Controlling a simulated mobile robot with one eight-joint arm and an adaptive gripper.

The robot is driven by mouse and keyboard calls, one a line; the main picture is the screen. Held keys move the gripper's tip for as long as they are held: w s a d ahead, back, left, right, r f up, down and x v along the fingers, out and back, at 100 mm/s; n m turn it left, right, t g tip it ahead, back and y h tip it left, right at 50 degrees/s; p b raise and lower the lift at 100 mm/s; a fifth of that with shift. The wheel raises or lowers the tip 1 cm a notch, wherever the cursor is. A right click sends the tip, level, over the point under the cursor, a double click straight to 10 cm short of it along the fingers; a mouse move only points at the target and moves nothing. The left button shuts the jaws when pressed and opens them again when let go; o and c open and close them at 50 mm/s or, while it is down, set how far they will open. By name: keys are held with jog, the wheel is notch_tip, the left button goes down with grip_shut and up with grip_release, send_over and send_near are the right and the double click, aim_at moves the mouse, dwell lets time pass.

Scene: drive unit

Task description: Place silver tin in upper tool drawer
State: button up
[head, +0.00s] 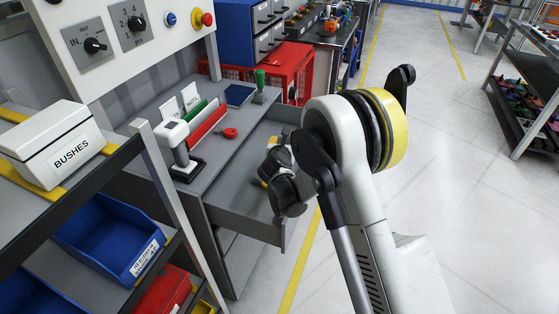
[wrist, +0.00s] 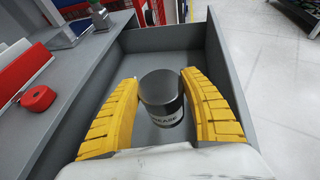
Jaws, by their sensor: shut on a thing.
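The tin is hidden there.
On the bench top (head: 215,152) lie a red round object (head: 229,133), red and green bars, and a white-and-black device (head: 178,145). A shelf with a BUSHES box (head: 55,143) and blue bin (head: 110,238) stands left. Open floor lies right.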

jog(key=shift+w+a+f+b, duration=0.7)
jog(key=shift+a+f+b, duration=0.45)
jog(key=shift+a+f, duration=0.65)
jog(key=shift+w+a+f+b, duration=0.7)
jog(key=shift+a+f+b, duration=0.4)
jog(key=shift+a+f, duration=0.65)
jog(key=shift+w+a+f+b, duration=0.7)
jog(key=shift+a+f+b, duration=0.45)
jog(key=shift+a+f, duration=0.65)
jog(key=shift+f, duration=0.2)
jog(key=o, duration=1.3)
